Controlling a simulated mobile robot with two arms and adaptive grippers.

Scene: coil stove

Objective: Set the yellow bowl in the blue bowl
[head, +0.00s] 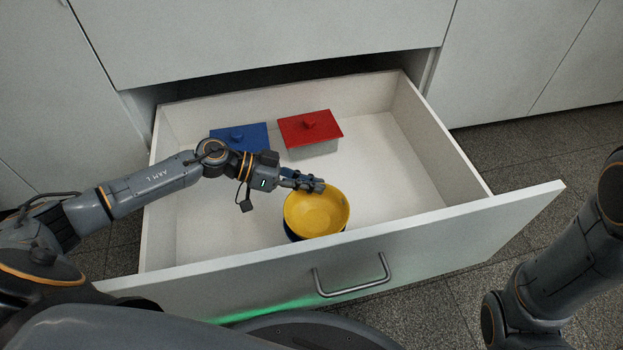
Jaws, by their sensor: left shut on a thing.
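The yellow bowl (318,215) is inside the open drawer, near its front wall. A dark blue bowl (290,233) shows as a thin rim directly under the yellow bowl; most of it is hidden. I cannot tell whether the yellow bowl rests fully in it or is held slightly above. My left gripper (318,187) reaches in from the left and is shut on the far rim of the yellow bowl. My right arm shows at the lower right, but its gripper is out of view.
The white drawer (400,170) is pulled out, with a metal handle (352,276) on its front. A red-lidded box (310,130) and a blue-lidded box (240,136) stand at the back. The right part of the drawer floor is clear.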

